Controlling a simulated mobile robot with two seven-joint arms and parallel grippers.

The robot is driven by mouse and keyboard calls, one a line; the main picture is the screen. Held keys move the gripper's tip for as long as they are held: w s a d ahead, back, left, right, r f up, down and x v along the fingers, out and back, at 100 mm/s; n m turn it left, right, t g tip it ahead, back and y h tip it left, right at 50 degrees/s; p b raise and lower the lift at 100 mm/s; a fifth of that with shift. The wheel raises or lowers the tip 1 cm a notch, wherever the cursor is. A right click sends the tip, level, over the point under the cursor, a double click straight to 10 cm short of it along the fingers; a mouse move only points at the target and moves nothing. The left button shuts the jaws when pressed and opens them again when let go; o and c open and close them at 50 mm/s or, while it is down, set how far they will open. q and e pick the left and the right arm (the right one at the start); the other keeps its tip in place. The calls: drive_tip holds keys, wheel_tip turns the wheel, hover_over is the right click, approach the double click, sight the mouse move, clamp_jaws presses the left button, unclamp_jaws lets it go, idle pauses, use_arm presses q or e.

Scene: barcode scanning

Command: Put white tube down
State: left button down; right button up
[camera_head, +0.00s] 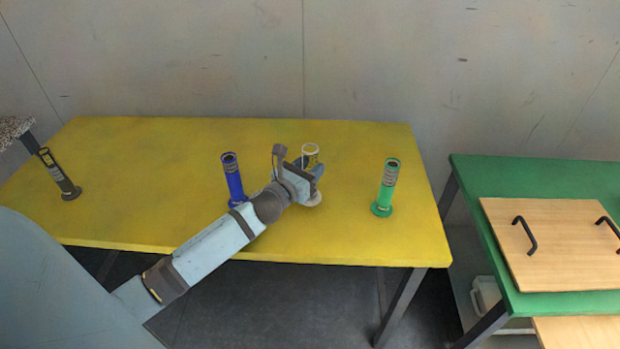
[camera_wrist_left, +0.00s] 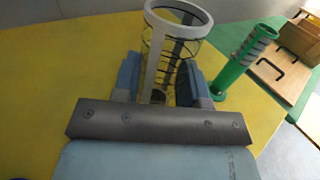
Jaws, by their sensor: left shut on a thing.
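The white tube (camera_head: 311,150) is a clear cylinder with a white rim and a pale base, upright at the yellow table's right half. My left gripper (camera_head: 309,171) is shut on it, with the arm reaching in from the left. In the left wrist view the white tube (camera_wrist_left: 172,48) stands between the two fingers of my left gripper (camera_wrist_left: 162,82). Its base is hidden there, and I cannot tell whether it touches the table. My right gripper is in neither view.
On the yellow table (camera_head: 150,150) stand a blue tube (camera_head: 233,180) left of my gripper, a green tube (camera_head: 386,188) to its right, and a dark tube (camera_head: 58,174) at far left. A green table (camera_head: 570,170) with a wooden board (camera_head: 560,240) stands at right.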

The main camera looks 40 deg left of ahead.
use_arm(q)
wheel_tip(320, 180, down, 3)
drive_tip(key=shift+r, duration=0.1)
drive_tip(key=shift+f+b, duration=0.25)
drive_tip(key=shift+b, duration=0.05)
drive_tip(key=c, duration=1.1)
unclamp_jaws()
drive_tip(key=shift+f, duration=0.15)
drive_tip(key=o, duration=0.4)
drive_tip(key=shift+o, duration=0.2)
